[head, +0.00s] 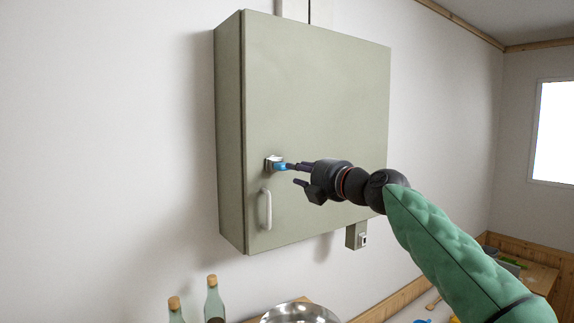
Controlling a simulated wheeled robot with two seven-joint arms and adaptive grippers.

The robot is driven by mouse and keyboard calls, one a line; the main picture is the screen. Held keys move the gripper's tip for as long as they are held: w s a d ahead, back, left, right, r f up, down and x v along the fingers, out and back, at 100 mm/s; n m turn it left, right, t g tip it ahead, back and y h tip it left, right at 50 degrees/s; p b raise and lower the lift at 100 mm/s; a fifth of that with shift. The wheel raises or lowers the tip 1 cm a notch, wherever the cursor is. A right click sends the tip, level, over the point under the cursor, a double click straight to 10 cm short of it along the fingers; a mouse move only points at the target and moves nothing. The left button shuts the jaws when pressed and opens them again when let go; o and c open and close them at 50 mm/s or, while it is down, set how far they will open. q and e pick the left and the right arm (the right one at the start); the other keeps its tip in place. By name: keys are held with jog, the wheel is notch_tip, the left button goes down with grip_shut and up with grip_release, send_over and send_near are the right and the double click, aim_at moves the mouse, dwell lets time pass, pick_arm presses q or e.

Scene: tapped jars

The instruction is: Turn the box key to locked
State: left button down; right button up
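A grey-green metal box (320,90) hangs on the wall with its door closed. A blue key (280,167) sits in the silver lock (271,161) on the left side of the door, above a pale handle (265,209). I cannot tell which way the key is turned. My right gripper (291,174) comes in from the right with its dark fingers apart. The upper fingertip is at the key, and the lower one is below and to the right of it. I cannot tell whether the fingertip touches the key. My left gripper is not in view.
Below the box stand two corked bottles (213,299) and a metal bowl (299,314). A small grey fitting (357,235) is under the box's right corner. A wooden surface (538,277) with items is at the far right. The wall left of the box is clear.

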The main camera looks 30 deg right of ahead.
aim_at(281, 166)
jog(key=w+p, duration=0.1)
jog(key=w, duration=0.1)
jog(key=w+p, duration=0.3)
jog(key=shift+w+a, duration=0.25)
jog(key=shift+w, duration=0.05)
jog(key=shift+w+f, duration=0.15)
jog(key=shift+b, duration=0.4)
